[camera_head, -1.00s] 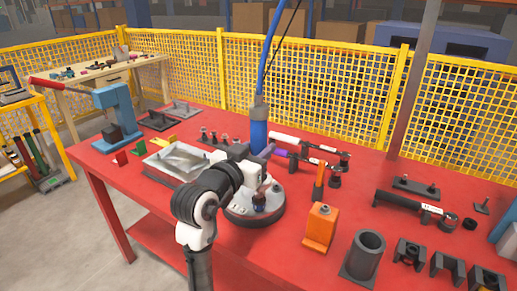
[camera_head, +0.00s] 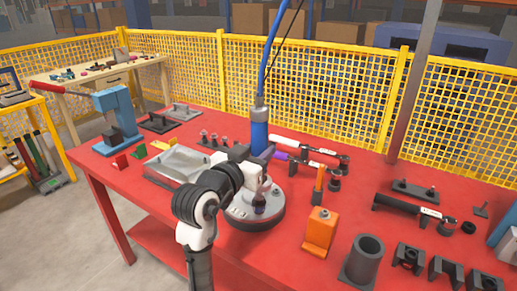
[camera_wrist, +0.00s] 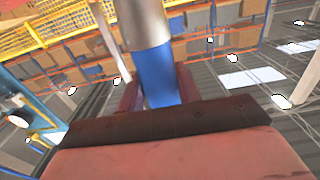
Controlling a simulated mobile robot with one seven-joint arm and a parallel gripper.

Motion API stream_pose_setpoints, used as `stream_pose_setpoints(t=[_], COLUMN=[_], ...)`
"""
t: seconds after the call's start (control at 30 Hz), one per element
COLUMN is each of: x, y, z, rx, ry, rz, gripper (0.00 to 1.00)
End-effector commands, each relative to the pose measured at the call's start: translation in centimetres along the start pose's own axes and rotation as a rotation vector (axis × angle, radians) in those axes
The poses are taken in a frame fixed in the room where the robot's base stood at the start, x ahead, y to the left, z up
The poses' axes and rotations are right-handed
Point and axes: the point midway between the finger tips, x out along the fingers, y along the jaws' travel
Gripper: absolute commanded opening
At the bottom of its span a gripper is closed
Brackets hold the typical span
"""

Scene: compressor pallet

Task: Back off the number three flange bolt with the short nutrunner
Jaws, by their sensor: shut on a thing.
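A blue nutrunner with a silver top (camera_head: 259,130) stands upright on a blue hose behind my wrist. In the wrist view its blue body (camera_wrist: 160,88) is between the two dark red fingers of my gripper (camera_wrist: 158,97), which is shut on it. The round grey flange (camera_head: 240,218) lies on the red table under my wrist. A dark upright piece (camera_head: 259,206) shows at the flange's top; I cannot tell whether it is a bolt or the tool's lower end. My arm hides part of the flange, and the bolt numbers cannot be read.
An orange block (camera_head: 320,232) and a dark hollow cylinder (camera_head: 364,262) stand right of the flange. A metal tray (camera_head: 176,164) is to its left. Dark tools (camera_head: 315,155) lie behind it. A yellow mesh fence (camera_head: 330,85) runs behind the table.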

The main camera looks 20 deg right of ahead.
Motion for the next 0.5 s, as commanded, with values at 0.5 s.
stream_pose_setpoints(t=[0.5], x=[-0.1], y=[0.0], z=[-3.6], rx=[0.001], ry=[0.004], rz=[0.000], gripper=[0.00])
